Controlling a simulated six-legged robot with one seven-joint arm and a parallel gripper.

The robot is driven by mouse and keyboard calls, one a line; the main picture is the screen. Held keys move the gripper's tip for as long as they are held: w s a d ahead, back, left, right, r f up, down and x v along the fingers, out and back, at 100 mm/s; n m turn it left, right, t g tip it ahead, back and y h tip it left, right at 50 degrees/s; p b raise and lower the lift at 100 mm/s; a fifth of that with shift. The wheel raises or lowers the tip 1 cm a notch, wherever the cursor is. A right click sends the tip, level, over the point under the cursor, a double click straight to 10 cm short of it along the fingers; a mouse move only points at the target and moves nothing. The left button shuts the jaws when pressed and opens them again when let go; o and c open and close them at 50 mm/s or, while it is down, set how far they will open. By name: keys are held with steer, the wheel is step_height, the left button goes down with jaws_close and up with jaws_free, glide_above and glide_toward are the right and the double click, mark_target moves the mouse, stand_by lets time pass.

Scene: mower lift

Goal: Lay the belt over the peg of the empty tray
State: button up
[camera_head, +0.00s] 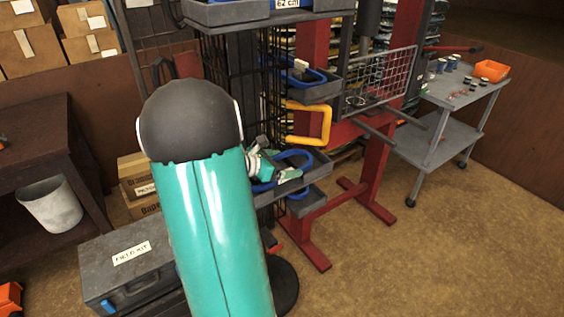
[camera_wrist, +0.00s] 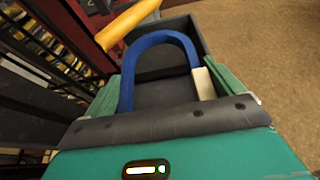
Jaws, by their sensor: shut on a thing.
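A blue belt (camera_wrist: 162,38) arches out from between the green fingers of my gripper (camera_wrist: 165,78) in the wrist view. My gripper is shut on it. A dark tray (camera_wrist: 203,48) lies around and behind the belt's loop. A pale block (camera_wrist: 203,84) is by the right finger; I cannot tell if it is a peg or a finger pad. In the head view my gripper (camera_head: 276,170) is at the lower tray (camera_head: 320,167) of the black rack, with the blue belt (camera_head: 299,154) at it. My arm hides part of this; belt-to-peg contact is unclear.
A yellow belt (camera_head: 325,125) hangs just above the lower tray. An upper tray (camera_head: 321,92) has another blue belt (camera_head: 318,76) and a pale block (camera_head: 301,65). A red frame (camera_head: 372,160) stands behind. A grey cart (camera_head: 440,150) is at right. The right floor is clear.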

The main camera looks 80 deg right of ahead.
steer(key=shift+a+f, duration=0.1)
steer(key=shift+f, duration=0.2)
steer(key=o, duration=0.6)
steer(key=shift+o, duration=0.5)
steer(key=shift+f, duration=0.15)
steer(key=v, duration=0.4)
steer(key=r+v, duration=0.1)
steer(key=v, duration=0.6)
steer(key=shift+w+r, duration=0.1)
steer(key=shift+r, duration=0.25)
steer(key=shift+w+a+r, duration=0.2)
steer(key=shift+w+a, duration=0.05)
steer(key=shift+a, duration=0.05)
